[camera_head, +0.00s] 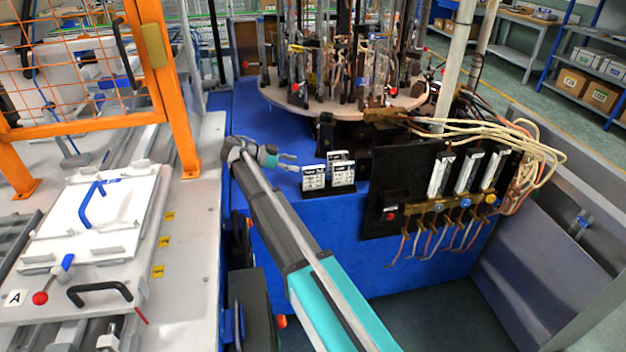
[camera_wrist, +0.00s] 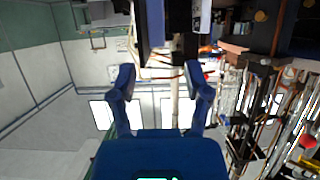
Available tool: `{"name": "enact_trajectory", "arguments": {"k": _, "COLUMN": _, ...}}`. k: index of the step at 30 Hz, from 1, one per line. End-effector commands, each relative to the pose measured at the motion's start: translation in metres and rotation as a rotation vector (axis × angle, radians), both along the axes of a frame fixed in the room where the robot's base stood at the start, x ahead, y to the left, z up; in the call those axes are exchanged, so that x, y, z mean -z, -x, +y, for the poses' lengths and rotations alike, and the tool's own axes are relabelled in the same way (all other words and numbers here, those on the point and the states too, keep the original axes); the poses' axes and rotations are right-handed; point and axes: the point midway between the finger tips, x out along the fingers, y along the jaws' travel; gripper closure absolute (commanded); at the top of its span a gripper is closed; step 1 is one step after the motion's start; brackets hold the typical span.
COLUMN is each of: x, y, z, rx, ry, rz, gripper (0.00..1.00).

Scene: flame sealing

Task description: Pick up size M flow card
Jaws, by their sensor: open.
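Several small white cards with dark print stand upright in black holders on the blue surface in the head view: a front left card (camera_head: 313,177), a front right card (camera_head: 343,174) and one behind (camera_head: 338,156). Their print is too small to tell which is size M. My gripper (camera_head: 292,162) is just left of the cards, fingers pointing toward them, apart from them and empty. In the wrist view my gripper (camera_wrist: 162,80) has its two blue fingers spread. A dark upright piece (camera_wrist: 154,25) with pale edges shows just beyond the fingertips; I cannot tell which card or holder it is.
A black panel (camera_head: 400,190) with tubes and cables stands right of the cards. A round carousel (camera_head: 345,100) with glass tubes is behind them. An orange fence (camera_head: 160,90) and a white fixture table (camera_head: 195,240) lie to the left. The blue surface (camera_head: 265,125) behind my gripper is clear.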

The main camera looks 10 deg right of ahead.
Motion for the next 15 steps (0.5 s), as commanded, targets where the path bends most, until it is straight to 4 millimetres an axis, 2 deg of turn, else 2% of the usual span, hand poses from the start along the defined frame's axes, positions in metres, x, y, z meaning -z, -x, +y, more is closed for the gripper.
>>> {"name": "enact_trajectory", "arguments": {"k": 6, "x": 0.008, "y": 0.0, "z": -0.018, "rx": 0.004, "ry": 0.0, "rz": 0.001, "gripper": 0.37}}
{"name": "enact_trajectory", "arguments": {"k": 15, "x": 0.008, "y": 0.0, "z": -0.021, "rx": 0.003, "ry": -0.001, "rz": 0.0, "gripper": 0.37}}
